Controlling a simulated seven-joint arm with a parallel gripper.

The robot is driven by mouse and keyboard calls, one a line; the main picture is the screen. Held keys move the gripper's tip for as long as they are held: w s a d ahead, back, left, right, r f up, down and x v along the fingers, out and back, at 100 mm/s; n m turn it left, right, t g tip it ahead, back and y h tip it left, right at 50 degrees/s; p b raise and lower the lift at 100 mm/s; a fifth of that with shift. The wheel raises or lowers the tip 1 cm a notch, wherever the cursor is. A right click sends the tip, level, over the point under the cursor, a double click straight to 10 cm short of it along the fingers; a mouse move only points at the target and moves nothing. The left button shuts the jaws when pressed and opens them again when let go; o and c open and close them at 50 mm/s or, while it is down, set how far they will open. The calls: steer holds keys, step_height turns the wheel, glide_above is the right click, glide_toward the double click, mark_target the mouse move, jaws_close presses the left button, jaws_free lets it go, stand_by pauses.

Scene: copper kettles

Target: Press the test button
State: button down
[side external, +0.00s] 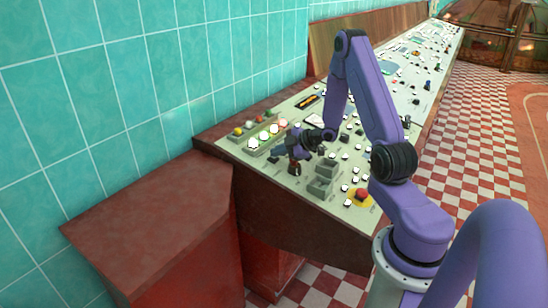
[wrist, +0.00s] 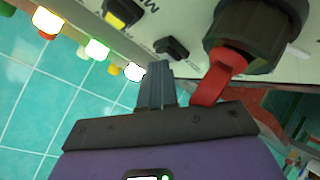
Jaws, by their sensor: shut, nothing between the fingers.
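My gripper (wrist: 157,66) is shut and empty, its dark fingers together and pointing at the pale control panel. In the side view my gripper (side external: 294,166) is low over the panel's near left part. Close beyond the fingertips in the wrist view are a small black switch (wrist: 171,47) and a yellow button (wrist: 123,13) in a dark housing. I cannot tell which control is the test button; the panel lettering is cut off. I cannot tell whether the fingertips touch the panel.
A large dark knob (wrist: 262,22) with a red part (wrist: 222,78) stands right of my fingers. Lit lamps (wrist: 96,48) line the panel's left side. A red button (side external: 362,194) on yellow and grey open boxes (side external: 323,180) are nearby. A tiled wall (side external: 120,90) bounds the left.

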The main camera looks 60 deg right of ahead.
steer(key=shift+a, duration=0.15)
steer(key=shift+r, duration=0.7)
steer(key=r, duration=0.2)
steer(key=s+r, duration=0.1)
steer(key=r, duration=0.2)
stand_by(0.5)
stand_by(0.4)
